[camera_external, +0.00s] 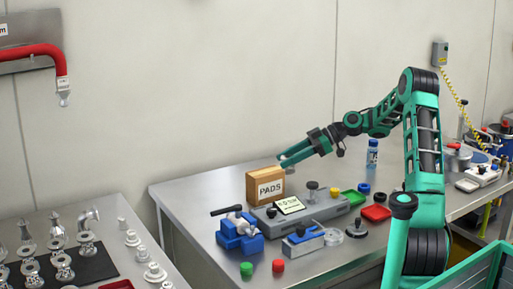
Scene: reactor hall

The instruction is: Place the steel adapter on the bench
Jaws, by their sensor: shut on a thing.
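Several steel fittings (87,236) stand on the separate table at the lower left.
A blue vise (238,238), a grey fixture block (322,208), red (376,213) and green trays and a blue-capped bottle (372,152) crowd the bench's middle. Green (246,269) and red caps stand at the front. A red hose (40,50) hangs on the back wall.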

